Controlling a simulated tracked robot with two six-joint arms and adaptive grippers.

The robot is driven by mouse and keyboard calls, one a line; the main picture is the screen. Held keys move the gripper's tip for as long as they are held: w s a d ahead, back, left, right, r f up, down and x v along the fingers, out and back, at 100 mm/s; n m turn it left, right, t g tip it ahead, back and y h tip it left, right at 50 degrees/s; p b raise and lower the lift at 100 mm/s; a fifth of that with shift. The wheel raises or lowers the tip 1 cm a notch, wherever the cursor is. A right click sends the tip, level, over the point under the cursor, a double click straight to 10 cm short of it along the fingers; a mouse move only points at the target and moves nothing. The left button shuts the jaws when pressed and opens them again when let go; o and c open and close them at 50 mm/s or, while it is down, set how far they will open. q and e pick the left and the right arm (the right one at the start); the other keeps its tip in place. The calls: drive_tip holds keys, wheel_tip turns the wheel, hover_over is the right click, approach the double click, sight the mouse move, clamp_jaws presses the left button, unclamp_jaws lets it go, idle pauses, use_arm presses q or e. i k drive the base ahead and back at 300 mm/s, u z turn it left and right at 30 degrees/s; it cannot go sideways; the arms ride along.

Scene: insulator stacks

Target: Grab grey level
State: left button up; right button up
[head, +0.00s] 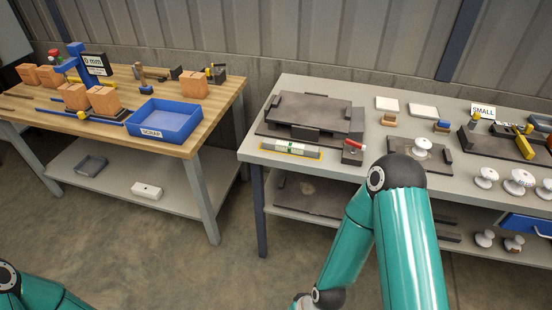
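The grey level (291,149), a long bar with a green vial in the middle, lies flat along the near left edge of the grey table. A yellow border shows around it. Neither of my grippers is in view. My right arm rises from the bottom, bends in front of the grey table and runs back down. A small part of my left arm shows at the lower left. Nothing covers the level.
A dark fixture (310,112) stands behind the level, and a red-handled clamp (353,151) sits close to its right. White insulators (486,177) stand farther right. The wooden bench (205,121) at left holds a blue tray (165,119). Open floor separates the tables.

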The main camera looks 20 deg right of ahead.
sight(270, 144)
drive_tip(key=z, duration=0.2)
drive_tip(key=i, duration=0.9)
drive_tip(key=u, duration=0.05)
